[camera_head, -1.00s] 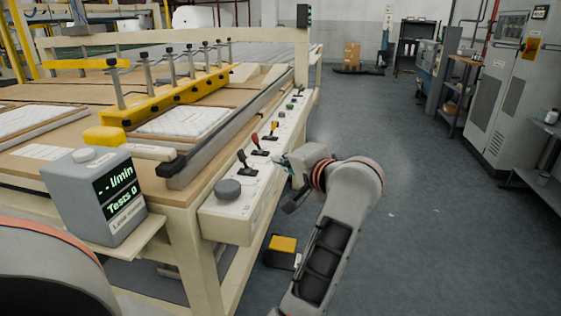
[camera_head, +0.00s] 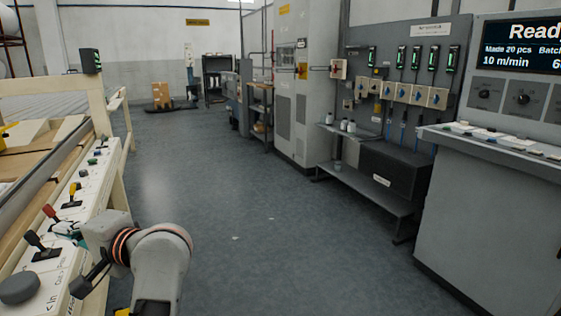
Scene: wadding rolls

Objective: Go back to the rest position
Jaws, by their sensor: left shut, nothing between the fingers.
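My left gripper (camera_head: 68,231) is in the lower left of the head view, at the end of my grey arm with copper-coloured rings. It is small and partly hidden by my wrist. It is shut and empty, over or beside the cream control panel (camera_head: 66,256) near the red-topped lever (camera_head: 51,213) and the black lever (camera_head: 41,246). I cannot tell whether it touches the panel. My right gripper is not in view.
A dark round knob (camera_head: 19,289) and a yellow-topped lever (camera_head: 72,193) are on the panel. Grey floor (camera_head: 260,225) lies clear in the middle. A grey console (camera_head: 490,220) and low shelf (camera_head: 385,197) line the right side. Cartons (camera_head: 162,93) stand far back.

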